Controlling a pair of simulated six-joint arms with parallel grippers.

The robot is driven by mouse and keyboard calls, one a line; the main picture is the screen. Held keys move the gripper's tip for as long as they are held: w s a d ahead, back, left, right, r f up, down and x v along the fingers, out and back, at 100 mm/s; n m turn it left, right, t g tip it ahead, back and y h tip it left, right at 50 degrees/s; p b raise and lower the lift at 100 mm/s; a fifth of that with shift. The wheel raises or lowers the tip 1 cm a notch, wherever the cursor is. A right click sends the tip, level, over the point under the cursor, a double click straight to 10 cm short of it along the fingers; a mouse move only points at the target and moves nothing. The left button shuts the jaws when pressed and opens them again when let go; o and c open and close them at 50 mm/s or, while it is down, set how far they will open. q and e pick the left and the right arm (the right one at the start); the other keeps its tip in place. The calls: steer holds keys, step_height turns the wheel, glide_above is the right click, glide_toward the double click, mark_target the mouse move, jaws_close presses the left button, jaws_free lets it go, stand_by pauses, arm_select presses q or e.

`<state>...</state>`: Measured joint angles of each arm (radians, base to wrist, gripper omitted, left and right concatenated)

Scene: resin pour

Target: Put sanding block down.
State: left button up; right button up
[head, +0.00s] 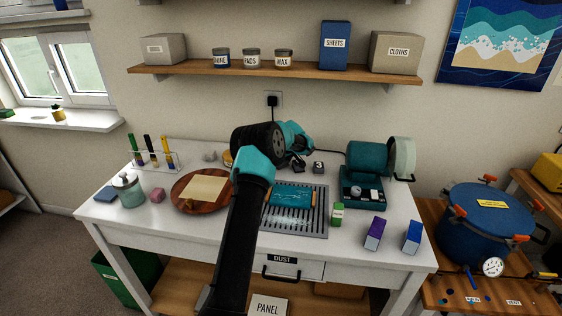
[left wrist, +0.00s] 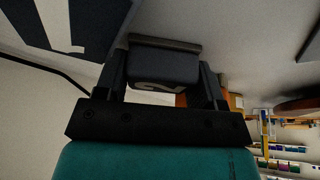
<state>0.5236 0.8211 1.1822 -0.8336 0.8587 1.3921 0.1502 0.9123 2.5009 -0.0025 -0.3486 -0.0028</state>
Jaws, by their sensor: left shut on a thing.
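My left arm reaches over the table, and its gripper (head: 299,163) is over the back of the white tabletop, behind the slotted grate. In the left wrist view the gripper (left wrist: 162,75) is shut on a dark grey sanding block (left wrist: 165,66). A pale numeral, perhaps a 2, partly shows on it, and a thin grey-brown layer lies along its far face. The white tabletop is close beyond it; I cannot tell whether they touch. In the head view the gripper mostly hides the held block. Another dark block marked 3 (head: 319,168) sits just to the right. My right gripper is not in view.
The grate (head: 314,234) bears a teal board (head: 292,198). A teal machine (head: 368,160) stands at the back right. A round wooden board (head: 183,207) with a tan sheet (head: 204,189) lies left. Purple (head: 375,234) and blue (head: 412,237) boxes stand at front right.

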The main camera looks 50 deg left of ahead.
arm_select(q)
steer(key=shift+f, duration=0.35)
steer(key=shift+d+f, duration=0.1)
steer(key=shift+f, duration=0.15)
steer(key=o, duration=0.9)
steer(key=shift+s+f, duration=0.1)
steer(key=shift+f, duration=0.15)
steer(key=shift+s+r, duration=0.1)
steer(key=shift+r, duration=0.4)
steer(key=v, duration=1.2)
steer(key=shift+w+r, duration=0.2)
steer(key=shift+r, duration=0.3)
